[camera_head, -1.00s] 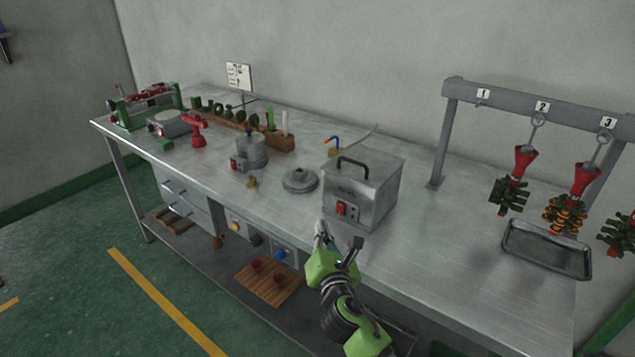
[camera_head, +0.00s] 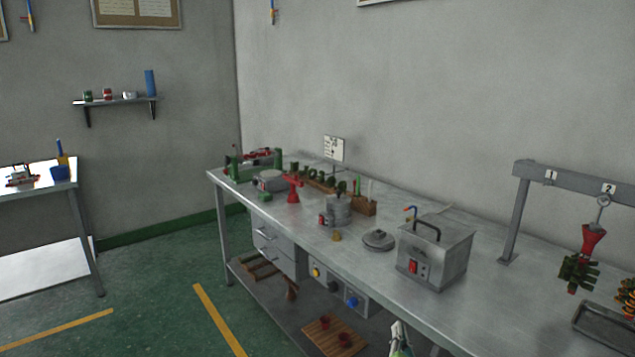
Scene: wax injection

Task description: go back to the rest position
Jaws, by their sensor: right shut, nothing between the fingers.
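My right gripper (camera_head: 398,335) shows at the bottom edge of the head view, in front of the workbench's front edge. Only its tip part is in the picture; it is shut and empty, touching nothing that I can see. The long metal workbench (camera_head: 480,300) runs from the left middle to the lower right. My left gripper is not in view.
On the bench stand a metal box with a handle (camera_head: 447,262), a round lid (camera_head: 378,240), a small pot (camera_head: 338,212) and a red stand (camera_head: 293,190). A hook rack (camera_head: 514,215) and tray (camera_head: 600,328) are at right. Green floor (camera_head: 160,285) is clear at left.

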